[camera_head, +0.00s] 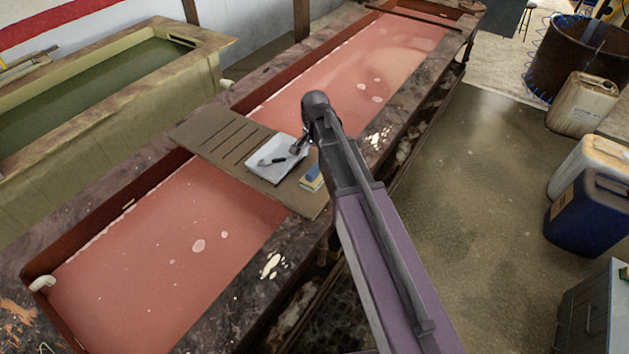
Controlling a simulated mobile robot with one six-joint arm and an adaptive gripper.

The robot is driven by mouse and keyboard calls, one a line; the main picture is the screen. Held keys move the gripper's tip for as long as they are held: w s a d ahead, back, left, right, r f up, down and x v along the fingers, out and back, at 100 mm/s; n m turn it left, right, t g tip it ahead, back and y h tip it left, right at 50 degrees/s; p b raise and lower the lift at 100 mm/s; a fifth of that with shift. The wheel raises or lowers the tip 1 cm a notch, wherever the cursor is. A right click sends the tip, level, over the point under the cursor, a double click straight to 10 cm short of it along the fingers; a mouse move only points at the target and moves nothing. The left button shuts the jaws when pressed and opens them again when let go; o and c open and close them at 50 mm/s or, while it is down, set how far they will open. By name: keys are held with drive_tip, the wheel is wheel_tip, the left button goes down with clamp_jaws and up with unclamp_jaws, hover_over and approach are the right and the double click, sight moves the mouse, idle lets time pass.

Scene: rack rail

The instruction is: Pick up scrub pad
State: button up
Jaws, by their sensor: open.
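A small yellow block with a blue piece on top (311,180), which looks like the scrub pad, lies on the brown slatted board (215,143) across the tank, close to my arm. At this size I cannot tell whether the blue and yellow parts are one thing. My gripper (297,150) is open, above or at the right edge of a white tray (287,171), up and left of the pad in the picture. Its fingertips are small and partly hidden by my arm. I see nothing held in it.
A dark-handled tool (271,161) lies in the white tray. Pink liquid (170,255) fills the long tank on both sides of the board. A second tank with green liquid (90,90) stands at left. Canisters (590,215) stand on the floor at right.

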sight(315, 168)
drive_tip(key=shift+f+b, duration=0.5)
drive_tip(key=shift+f, duration=0.3)
drive_tip(key=shift+w+a+f+b, duration=0.1)
drive_tip(key=shift+f+b, duration=2.5)
clamp_jaws()
